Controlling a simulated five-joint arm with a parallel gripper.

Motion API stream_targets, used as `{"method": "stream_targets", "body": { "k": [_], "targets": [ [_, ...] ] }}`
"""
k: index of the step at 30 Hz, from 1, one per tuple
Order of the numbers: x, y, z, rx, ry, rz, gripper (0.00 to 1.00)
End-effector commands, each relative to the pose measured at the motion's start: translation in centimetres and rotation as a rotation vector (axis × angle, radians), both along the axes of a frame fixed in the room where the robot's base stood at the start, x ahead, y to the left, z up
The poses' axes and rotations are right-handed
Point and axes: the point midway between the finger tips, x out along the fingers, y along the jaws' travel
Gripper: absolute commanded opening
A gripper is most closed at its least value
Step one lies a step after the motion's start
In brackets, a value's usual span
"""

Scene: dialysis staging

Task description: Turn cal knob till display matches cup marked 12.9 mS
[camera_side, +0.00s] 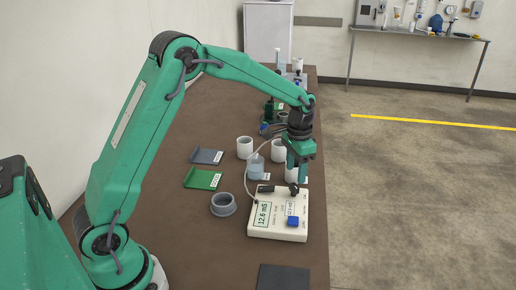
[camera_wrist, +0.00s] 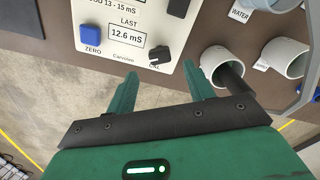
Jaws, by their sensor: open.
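The white meter (camera_side: 272,232) lies on the brown table, its main display (camera_side: 264,214) reading 12.6 mS. In the wrist view a smaller display (camera_wrist: 127,36) under LAST also reads 12.6 mS. The black cal knob (camera_wrist: 159,55) has a pale pointer mark and stands beside that display. My gripper (camera_wrist: 163,80) is open and empty, its green fingers pointing toward the knob, which shows just beyond the gap between their tips. In the side view my gripper (camera_side: 297,184) is low over the meter's far edge. No cup mark of 12.9 mS is legible.
White cups (camera_side: 245,147) (camera_side: 279,150) and a clear cup (camera_side: 256,168) stand behind the meter. A blue ZERO button (camera_wrist: 90,34) is near the knob. A grey ring-shaped holder (camera_side: 223,205) sits left.

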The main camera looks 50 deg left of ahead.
Motion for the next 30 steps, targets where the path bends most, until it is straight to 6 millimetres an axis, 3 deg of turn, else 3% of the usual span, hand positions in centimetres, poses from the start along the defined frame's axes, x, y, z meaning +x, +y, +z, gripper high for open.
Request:
{"method": "stream_targets", "body": {
  "k": [6, 23, 30],
  "targets": [
    [0.0, 0.0, 2.3, 0.000, -0.001, 0.000, 0.53],
    [-0.2, 0.0, 3.1, 0.000, -0.004, 0.002, 0.53],
    [-1.7, -0.2, 5.3, 0.001, -0.040, 0.019, 0.53]
  ]
}}
